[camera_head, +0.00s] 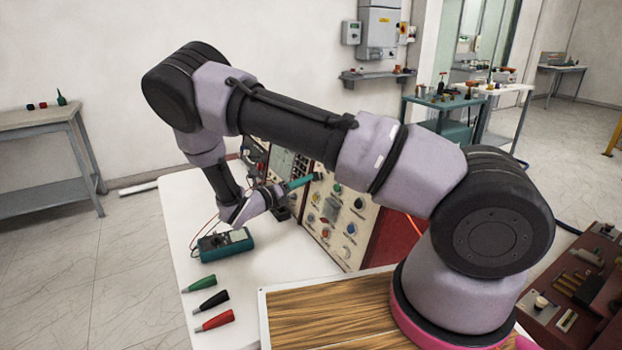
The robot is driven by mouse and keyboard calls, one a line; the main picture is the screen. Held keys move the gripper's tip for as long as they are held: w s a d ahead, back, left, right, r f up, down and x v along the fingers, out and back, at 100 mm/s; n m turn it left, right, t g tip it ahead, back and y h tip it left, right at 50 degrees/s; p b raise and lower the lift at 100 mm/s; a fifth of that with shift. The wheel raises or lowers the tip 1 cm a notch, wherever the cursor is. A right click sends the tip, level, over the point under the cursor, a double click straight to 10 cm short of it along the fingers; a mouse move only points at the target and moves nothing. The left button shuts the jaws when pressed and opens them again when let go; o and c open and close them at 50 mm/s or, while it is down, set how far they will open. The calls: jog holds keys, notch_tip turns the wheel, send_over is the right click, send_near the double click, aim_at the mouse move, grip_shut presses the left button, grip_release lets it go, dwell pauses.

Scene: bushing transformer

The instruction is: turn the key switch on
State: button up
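A red-cased instrument with a cream front panel (333,240) stands on the white table. Its front carries several coloured knobs and buttons. I cannot tell which of these small controls is the key switch, and part of the panel is hidden by my arm. My gripper (288,188) is at the panel's left upper side, close in front of it. A teal piece shows at its tip, against the panel; I cannot tell whether it is a finger or something held. The fingers are too small and covered to show whether they are open or shut.
A teal meter (225,243) with leads lies on the white table (285,252), left of the panel. A wooden-topped surface (330,315) is in front. The table between meter and panel is clear.

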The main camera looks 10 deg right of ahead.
jog(key=shift+x, duration=2)
grip_shut()
jog(key=shift+m, duration=0.3)
jog(key=shift+w+m+g+h, duration=0.1)
jog(key=shift+m+g+h, duration=0.75)
jog(key=shift+m, duration=2.8)
jog(key=shift+m+g, duration=1.7)
jog(key=shift+m, duration=2)
jog(key=shift+w+m+g+h, duration=0.1)
jog(key=shift+m+g+h, duration=0.75)
jog(key=shift+m, duration=2.8)
jog(key=shift+g+y, duration=0.4)
